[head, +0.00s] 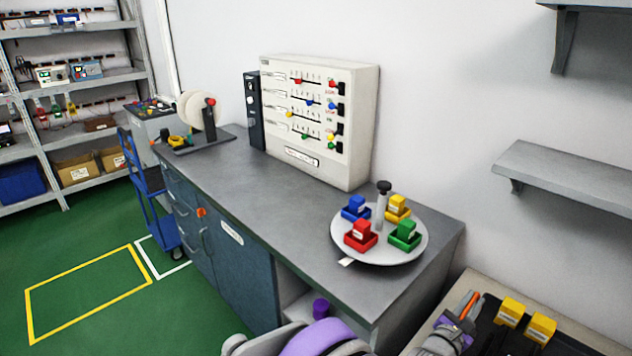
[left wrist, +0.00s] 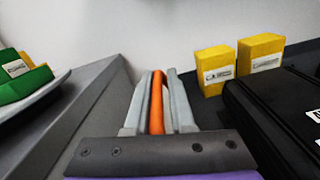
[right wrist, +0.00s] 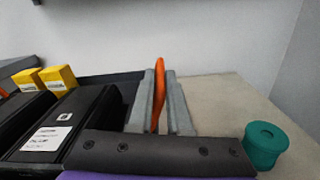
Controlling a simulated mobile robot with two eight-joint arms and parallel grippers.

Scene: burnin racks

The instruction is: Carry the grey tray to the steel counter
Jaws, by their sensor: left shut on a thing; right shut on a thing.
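The dark grey tray (head: 488,330) is at the lower right of the head view, over a beige worktop (head: 578,337). It carries two yellow boxes (head: 526,318) and black cases (right wrist: 72,125) with white labels. My left gripper (head: 460,322) is shut on an orange handle (left wrist: 157,103) at one end of the tray. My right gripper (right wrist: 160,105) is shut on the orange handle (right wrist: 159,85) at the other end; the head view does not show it. The grey-topped counter (head: 235,180) stands to the left. I cannot tell whether the tray touches the worktop.
A round turntable (head: 385,252) with coloured blocks occupies the counter's near end; a switch panel (head: 325,120) stands behind. The counter's middle is clear. A teal cylinder (right wrist: 264,145) sits beside my right gripper. A wall shelf (head: 570,175) juts out above the worktop.

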